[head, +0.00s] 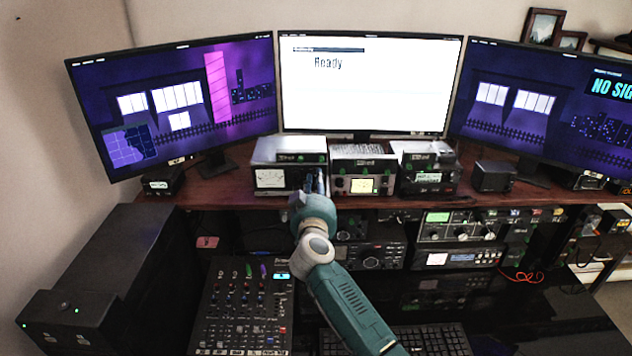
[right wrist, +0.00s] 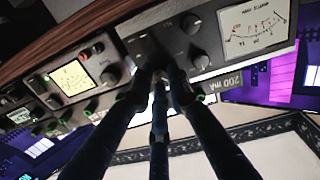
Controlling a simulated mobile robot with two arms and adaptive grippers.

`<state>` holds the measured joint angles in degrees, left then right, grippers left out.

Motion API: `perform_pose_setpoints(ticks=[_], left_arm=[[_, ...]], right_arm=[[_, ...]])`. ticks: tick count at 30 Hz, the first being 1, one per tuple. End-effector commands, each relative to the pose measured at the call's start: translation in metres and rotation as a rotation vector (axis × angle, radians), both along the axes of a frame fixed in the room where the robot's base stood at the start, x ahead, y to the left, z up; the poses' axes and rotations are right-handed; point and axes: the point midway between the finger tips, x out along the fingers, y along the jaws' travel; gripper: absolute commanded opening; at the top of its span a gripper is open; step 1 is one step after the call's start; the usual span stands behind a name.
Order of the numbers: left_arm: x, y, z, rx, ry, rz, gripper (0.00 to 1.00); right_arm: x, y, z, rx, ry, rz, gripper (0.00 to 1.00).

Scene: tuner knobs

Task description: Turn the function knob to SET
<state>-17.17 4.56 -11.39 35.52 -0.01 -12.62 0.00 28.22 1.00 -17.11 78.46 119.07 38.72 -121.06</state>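The tuner (head: 290,179) is the grey box with a lit needle meter at the left of the shelf, below the middle monitor. In the right wrist view its front panel (right wrist: 222,63) appears upside down, with the meter (right wrist: 250,25) and two dark round knobs, an outer one (right wrist: 190,24) and one beside it (right wrist: 200,60). My right gripper (head: 314,182) is at the right part of this panel. In the right wrist view its fingers (right wrist: 160,77) converge close against the panel. Whatever is between the tips is hidden, so I cannot tell whether they grip a knob. Knob labels are unreadable.
A second unit with a yellow dial (head: 362,186) stands close to the right of the tuner. More radios (head: 428,176) follow along the shelf (head: 525,194). A mixer (head: 243,305) and a keyboard (head: 425,340) lie below. The middle monitor (head: 370,85) reads "Ready".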

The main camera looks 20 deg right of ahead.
Motion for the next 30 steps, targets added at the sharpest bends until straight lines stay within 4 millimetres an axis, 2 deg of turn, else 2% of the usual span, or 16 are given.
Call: perform_pose_setpoints(ticks=[7, 13, 21, 30], left_arm=[[0.0, 0.0, 0.003, 0.0, 0.0, 0.0, 0.4], [0.0, 0.0, 0.016, 0.0, 0.0, 0.0, 0.4], [0.0, 0.0, 0.039, -0.001, 0.0, -0.001, 0.4], [0.0, -0.001, 0.045, -0.001, 0.0, -0.002, 0.4]], right_arm=[[0.0, 0.001, 0.002, 0.01, -0.003, 0.001, 0.0], [0.0, 0.001, 0.004, 0.077, -0.022, 0.002, 0.0], [0.0, 0.001, 0.005, 0.266, -0.075, 0.001, 0.0], [0.0, 0.0, 0.002, 0.487, -0.142, 0.001, 0.0]])
